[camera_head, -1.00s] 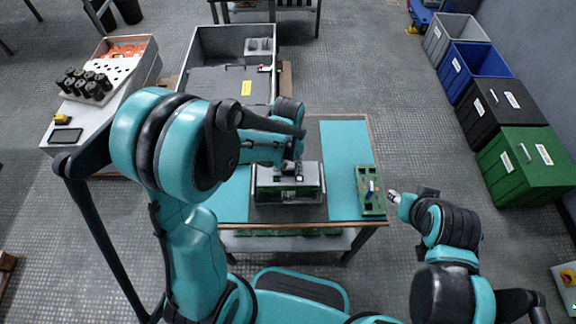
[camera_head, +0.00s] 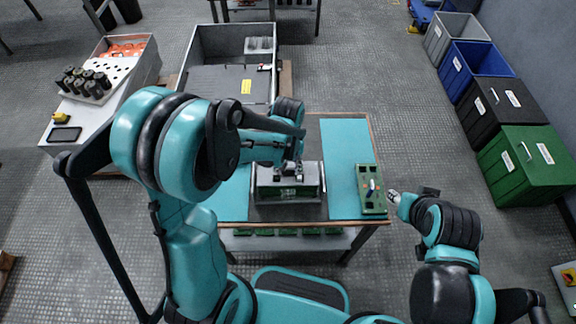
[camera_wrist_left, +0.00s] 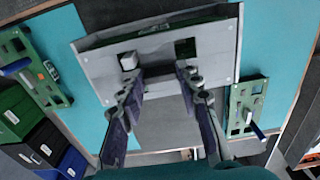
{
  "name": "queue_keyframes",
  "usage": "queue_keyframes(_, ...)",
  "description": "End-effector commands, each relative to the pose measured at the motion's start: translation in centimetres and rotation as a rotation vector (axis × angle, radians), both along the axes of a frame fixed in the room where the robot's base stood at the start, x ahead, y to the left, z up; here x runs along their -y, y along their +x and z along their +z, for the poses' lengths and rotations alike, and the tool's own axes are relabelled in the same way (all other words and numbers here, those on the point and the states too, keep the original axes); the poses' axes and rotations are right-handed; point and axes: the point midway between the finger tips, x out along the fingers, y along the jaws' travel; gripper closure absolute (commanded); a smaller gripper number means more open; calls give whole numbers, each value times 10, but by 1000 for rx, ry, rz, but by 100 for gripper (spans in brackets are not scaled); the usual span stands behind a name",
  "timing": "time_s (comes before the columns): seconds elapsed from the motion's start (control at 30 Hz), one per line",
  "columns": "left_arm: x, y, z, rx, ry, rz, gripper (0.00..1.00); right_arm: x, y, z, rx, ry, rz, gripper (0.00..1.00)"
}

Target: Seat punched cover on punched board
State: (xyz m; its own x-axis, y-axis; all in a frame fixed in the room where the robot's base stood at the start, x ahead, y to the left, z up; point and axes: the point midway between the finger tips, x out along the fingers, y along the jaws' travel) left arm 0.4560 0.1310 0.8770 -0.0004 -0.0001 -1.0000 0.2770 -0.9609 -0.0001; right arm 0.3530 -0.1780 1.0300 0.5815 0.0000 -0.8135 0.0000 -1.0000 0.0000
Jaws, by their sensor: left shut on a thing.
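The grey punched cover (camera_wrist_left: 215,50) is a flat plate with square openings, and green shows through one of them in the left wrist view. In the head view its pale top (camera_head: 262,171) lies over the green punched board (camera_head: 290,192), whose front shows below it. Whether the two touch is unclear. My left gripper (camera_head: 290,173) is over the middle of the cover, shut on it; its fingers (camera_wrist_left: 157,76) stand at the cover's near edge in the left wrist view. My right gripper (camera_head: 394,197) is right of the table, away from the cover; its fingers are too small to judge.
A large grey bin (camera_head: 195,62) stands behind. Coloured crates (camera_head: 525,165) stand on the floor at right.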

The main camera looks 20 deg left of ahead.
Motion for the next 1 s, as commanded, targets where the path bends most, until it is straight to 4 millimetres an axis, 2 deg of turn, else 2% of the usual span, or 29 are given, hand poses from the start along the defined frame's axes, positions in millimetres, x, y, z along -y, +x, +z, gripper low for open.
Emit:
queue_keyframes(0.2, 0, 0, 0, 0, 0, 0, 100, 0, 0, 0, 0, 0, 0, 63)
queue_keyframes(0.23, 0, 0, 0, 0, 0, 0, 58, 0, 0, 0, 0, 0, 0, 63)
queue_keyframes(0.3, 0, 0, 0, 0, 0, 0, 42, 0, 0, 0, 0, 0, 0, 63)
queue_keyframes(0.67, 0, 0, 3, 0, 0, 0, 42, 0, 0, 0, 0, 0, 0, 63)
queue_keyframes(0.77, 0, 0, 15, 0, 0, 0, 42, 0, 0, 0, 0, 0, 0, 63)
queue_keyframes(1.0, 0, -1, 67, 0, 0, 0, 42, 0, 0, 0, 0, 0, 0, 63)
